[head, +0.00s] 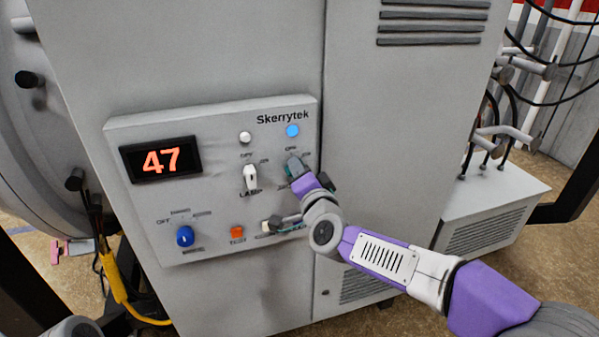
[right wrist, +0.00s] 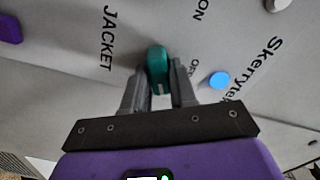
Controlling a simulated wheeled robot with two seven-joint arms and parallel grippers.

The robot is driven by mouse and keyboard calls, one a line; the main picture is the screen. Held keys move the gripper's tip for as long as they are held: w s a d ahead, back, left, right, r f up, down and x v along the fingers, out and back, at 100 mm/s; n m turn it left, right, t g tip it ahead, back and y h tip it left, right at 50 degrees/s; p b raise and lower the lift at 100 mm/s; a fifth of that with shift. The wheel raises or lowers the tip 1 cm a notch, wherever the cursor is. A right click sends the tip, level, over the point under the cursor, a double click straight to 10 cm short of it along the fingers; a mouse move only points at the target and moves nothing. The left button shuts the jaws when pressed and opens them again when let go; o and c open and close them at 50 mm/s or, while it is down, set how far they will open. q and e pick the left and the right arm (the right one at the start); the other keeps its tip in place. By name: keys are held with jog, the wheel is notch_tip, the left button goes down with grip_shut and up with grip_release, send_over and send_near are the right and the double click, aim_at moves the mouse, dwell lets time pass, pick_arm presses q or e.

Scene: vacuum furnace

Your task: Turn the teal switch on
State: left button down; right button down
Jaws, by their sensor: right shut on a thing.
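The teal switch (head: 292,167) sits on the Skerrytek control panel, below a blue lamp (head: 292,131). In the right wrist view the teal switch (right wrist: 157,60) stands between the fingertips of my right gripper (right wrist: 158,82), close to the printed words ON, OFF and JACKET. A pale mark shows on the switch's end between the fingers. My right gripper (head: 299,174) is shut on the switch and covers part of it in the head view. My left gripper is not in view.
The panel (head: 215,240) also carries a red 47 display (head: 160,160), a white lamp (head: 245,137), a white LAMP switch (head: 250,178), a blue knob (head: 185,236) and an orange TEST button (head: 237,232). A pale control (head: 268,226) is partly hidden near my gripper.

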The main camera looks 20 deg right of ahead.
jog(key=c, duration=1)
grip_release()
jog(key=s, duration=0.7)
jog(key=shift+s+d, duration=0.15)
jog(key=shift+s, duration=0.15)
